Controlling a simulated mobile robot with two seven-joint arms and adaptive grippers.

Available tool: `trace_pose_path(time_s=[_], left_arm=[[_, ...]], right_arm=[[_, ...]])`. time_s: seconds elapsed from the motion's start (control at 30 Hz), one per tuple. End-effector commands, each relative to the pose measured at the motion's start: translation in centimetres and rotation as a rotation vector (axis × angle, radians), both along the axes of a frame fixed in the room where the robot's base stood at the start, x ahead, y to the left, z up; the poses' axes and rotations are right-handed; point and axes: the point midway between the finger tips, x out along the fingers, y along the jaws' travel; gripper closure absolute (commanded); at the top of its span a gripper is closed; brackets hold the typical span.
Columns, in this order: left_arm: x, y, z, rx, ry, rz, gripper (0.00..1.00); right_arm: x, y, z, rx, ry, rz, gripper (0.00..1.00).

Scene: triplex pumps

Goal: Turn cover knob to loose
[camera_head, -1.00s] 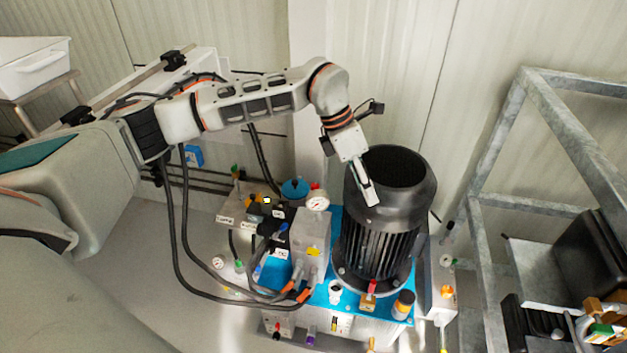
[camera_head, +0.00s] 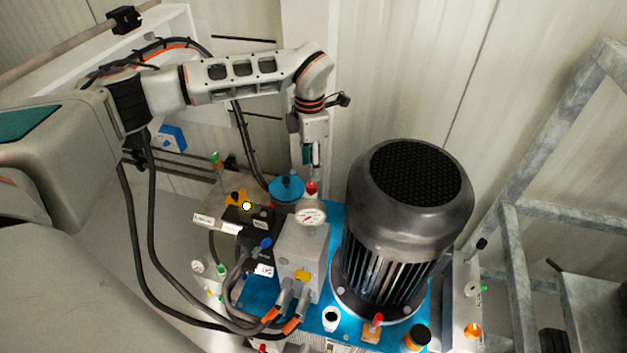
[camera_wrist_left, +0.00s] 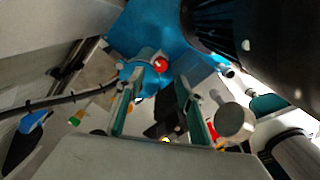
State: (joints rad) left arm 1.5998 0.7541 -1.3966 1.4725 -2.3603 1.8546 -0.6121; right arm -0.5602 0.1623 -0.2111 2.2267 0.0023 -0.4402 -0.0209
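The pump unit has a round blue cap (camera_head: 286,190) behind its grey valve block, and a small red knob (camera_head: 311,188) stands just right of the cap. I cannot tell for sure which part is the cover knob. My left gripper (camera_head: 312,168) points down just above the red knob, apart from the cap. In the left wrist view its two teal fingers (camera_wrist_left: 156,104) are apart with nothing held between them. A red knob (camera_wrist_left: 160,65) shows beyond the fingertips there.
A pressure gauge (camera_head: 311,212) stands close in front of the left gripper. The large black motor (camera_head: 405,200) is to its right. Black hoses (camera_head: 150,225) hang at the left. A grey metal frame (camera_head: 510,230) stands at the right, and a pale wall rises behind.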

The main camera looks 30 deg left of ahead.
Motion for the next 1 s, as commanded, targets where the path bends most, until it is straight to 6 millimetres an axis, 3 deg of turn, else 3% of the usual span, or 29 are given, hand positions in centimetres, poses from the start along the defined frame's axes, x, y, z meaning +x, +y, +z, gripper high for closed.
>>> trace_pose_path(time_s=[0.4,0.77,0.93,1.0], left_arm=[[-0.2,0.0,-6.5,0.000,0.008,0.001,0.63],[0.0,0.0,-6.9,-0.001,-0.001,0.000,0.63],[0.0,0.0,-7.0,0.000,0.000,0.000,1.00],[-0.1,0.0,-7.0,0.000,0.000,0.000,1.00]], right_arm=[[-0.6,0.4,-1.2,0.011,0.020,0.005,0.60],[0.4,0.7,0.1,0.019,-0.010,0.008,0.60],[0.5,0.7,0.0,0.019,-0.010,0.009,0.60],[0.4,0.7,0.0,0.018,-0.009,0.008,0.60]])
